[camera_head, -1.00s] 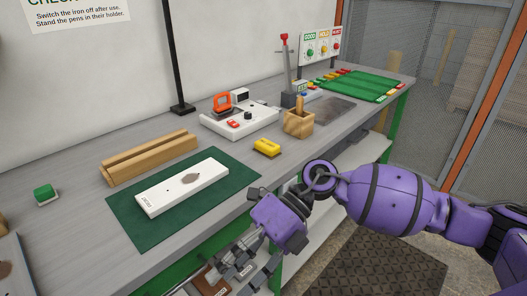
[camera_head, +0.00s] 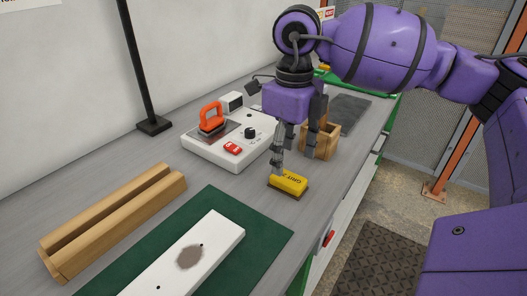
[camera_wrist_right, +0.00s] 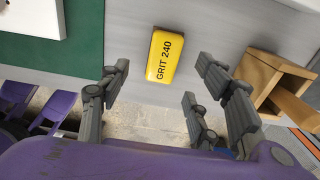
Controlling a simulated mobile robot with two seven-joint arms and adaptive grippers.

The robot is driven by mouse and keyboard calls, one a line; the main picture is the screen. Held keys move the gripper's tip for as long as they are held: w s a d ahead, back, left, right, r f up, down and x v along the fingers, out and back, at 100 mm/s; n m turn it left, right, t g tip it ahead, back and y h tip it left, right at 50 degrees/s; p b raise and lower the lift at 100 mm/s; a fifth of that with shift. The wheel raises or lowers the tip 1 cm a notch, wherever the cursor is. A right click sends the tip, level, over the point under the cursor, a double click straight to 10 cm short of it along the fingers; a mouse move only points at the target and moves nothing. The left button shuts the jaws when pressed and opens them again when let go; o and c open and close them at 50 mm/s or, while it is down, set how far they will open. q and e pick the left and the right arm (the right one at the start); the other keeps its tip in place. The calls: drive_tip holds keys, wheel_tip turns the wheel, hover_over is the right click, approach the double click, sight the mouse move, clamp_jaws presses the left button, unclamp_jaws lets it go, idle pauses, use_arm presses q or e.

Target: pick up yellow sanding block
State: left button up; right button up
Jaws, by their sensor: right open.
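The yellow sanding block (camera_head: 289,183), marked GRIT, lies flat on the grey bench by its front edge, right of the green mat. In the right wrist view the block (camera_wrist_right: 163,58) shows whole, with "GRIT 240" on top. My right gripper (camera_head: 294,160) is open and empty, pointing down just above and behind the block in the head view. In the wrist view its fingers (camera_wrist_right: 160,85) are spread apart, with the block beyond the tips and between their lines. My left gripper is out of view.
A wooden box (camera_head: 321,138) stands close to the right of my right gripper. A white station (camera_head: 215,150) with an orange-handled tool is behind left. A white board (camera_head: 165,268) lies on the green mat (camera_head: 262,232). A grooved wooden holder (camera_head: 110,220) is at left.

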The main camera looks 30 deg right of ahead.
sight(289, 177)
drive_tip(key=f, duration=0.7)
drive_tip(key=shift+d, duration=0.3)
drive_tip(key=shift+w, duration=0.1)
drive_tip(key=c, duration=1.3)
